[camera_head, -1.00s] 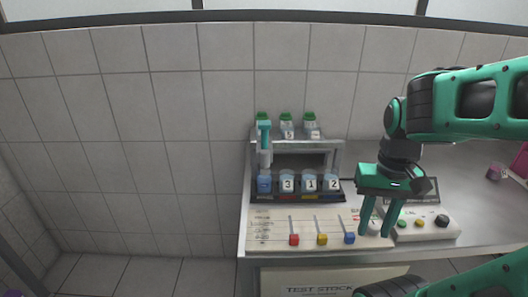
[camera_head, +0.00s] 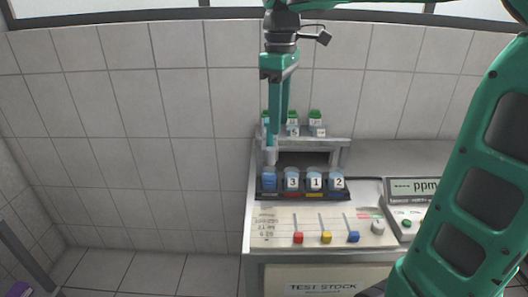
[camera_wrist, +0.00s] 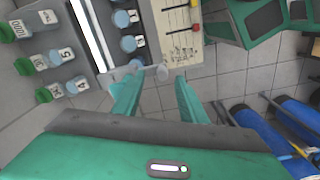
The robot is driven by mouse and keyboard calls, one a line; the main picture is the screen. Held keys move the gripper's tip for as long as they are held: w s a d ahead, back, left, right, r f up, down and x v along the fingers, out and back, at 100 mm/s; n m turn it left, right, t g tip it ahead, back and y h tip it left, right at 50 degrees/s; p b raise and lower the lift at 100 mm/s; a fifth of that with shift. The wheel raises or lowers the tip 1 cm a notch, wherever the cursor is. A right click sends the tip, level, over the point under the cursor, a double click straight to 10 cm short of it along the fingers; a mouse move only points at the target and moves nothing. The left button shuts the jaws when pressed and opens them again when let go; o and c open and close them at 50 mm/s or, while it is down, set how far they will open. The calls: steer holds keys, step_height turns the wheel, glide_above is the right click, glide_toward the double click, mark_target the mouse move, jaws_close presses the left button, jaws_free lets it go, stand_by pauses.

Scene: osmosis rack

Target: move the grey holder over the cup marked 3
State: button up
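The grey holder (camera_head: 270,156) hangs at the left end of the rack, above the leftmost blue cup (camera_head: 269,181). The cup marked 3 (camera_head: 292,182) stands directly right of that cup, in the same row. My gripper (camera_head: 273,140) points down over the rack's left end, in front of the holder's upper part and hiding it. Contact cannot be made out.
Cups marked 1 (camera_head: 315,182) and 2 (camera_head: 337,182) stand right of cup 3. Green-capped bottles (camera_head: 316,124) stand on the shelf above. Three coloured sliders (camera_head: 326,237) lie in front; a ppm meter (camera_head: 412,190) stands to the right. A tiled wall is close behind.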

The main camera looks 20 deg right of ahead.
mark_target(269, 148)
steer(key=shift+w+a+r+n, duration=0.2)
steer(key=shift+w+a+n, duration=0.1)
steer(key=shift+a, duration=0.15)
steer(key=shift+w+a+r+n, duration=0.2)
steer(key=shift+w+a+n, duration=0.1)
steer(key=shift+a, duration=0.15)
steer(key=shift+a+f, duration=0.1)
steer(key=shift+f, duration=0.15)
step_height(269, 148, down, 10)
steer(key=shift+f, duration=0.1)
jaws_close()
